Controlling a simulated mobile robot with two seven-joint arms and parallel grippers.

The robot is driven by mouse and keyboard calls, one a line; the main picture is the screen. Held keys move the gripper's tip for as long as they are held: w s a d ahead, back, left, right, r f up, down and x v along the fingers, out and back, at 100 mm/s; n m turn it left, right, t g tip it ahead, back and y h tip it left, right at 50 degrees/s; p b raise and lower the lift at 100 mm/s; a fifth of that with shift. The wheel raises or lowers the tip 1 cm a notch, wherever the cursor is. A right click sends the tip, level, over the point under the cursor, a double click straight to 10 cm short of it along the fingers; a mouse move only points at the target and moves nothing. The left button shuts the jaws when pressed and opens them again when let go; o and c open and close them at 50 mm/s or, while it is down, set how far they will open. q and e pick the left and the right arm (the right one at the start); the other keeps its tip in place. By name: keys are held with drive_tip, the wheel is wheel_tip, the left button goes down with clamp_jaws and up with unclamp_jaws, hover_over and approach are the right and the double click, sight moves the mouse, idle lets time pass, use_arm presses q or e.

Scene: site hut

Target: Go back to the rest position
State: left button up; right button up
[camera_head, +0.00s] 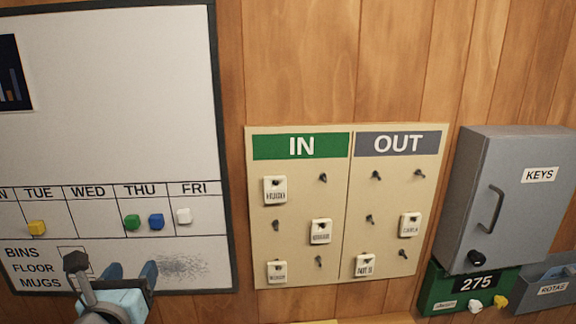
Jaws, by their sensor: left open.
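My left gripper (132,271) is at the lower left, in front of the bottom part of the whiteboard (110,90). Its two dark blue fingers point up and stand apart, with nothing seen between them. It hides a bit of the board beside the words BINS, FLOOR and MUGS. I cannot tell whether the fingertips touch the board. A grey smudge shows on the board just right of the fingers. My right gripper is not in view.
Yellow, green, blue and white magnets sit in the board's day row. Right of it hangs the IN/OUT board (348,250) with several tags on pegs. A grey key cabinet (520,215), a green box (440,285) marked 275 and a grey ROTAS holder (545,297) are at the right.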

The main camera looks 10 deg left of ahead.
use_arm(q)
drive_tip(key=s+d+f+n+g+h, duration=0.1)
drive_tip(key=d+f+n+g+h, duration=0.1)
drive_tip(key=f+n, duration=0.45)
drive_tip(key=s+d+f+n+g+h, duration=0.1)
drive_tip(key=s+d+f+n, duration=0.15)
drive_tip(key=f, duration=0.65)
drive_tip(key=d+f+n+g+h, duration=0.2)
drive_tip(key=f+n, duration=0.3)
drive_tip(key=f, duration=0.3)
drive_tip(key=s+d+f+n+h, duration=0.1)
drive_tip(key=s+d+f+n, duration=0.2)
drive_tip(key=s+f+n, duration=0.3)
drive_tip(key=s+d+f+n+g+h, duration=0.1)
drive_tip(key=s+d+f+n, duration=0.3)
drive_tip(key=f+n, duration=0.4)
drive_tip(key=shift+s+f+n, duration=0.3)
drive_tip(key=shift+s+n, duration=0.6)
drive_tip(key=shift+n, duration=0.1)
drive_tip(key=shift+a, duration=0.1)
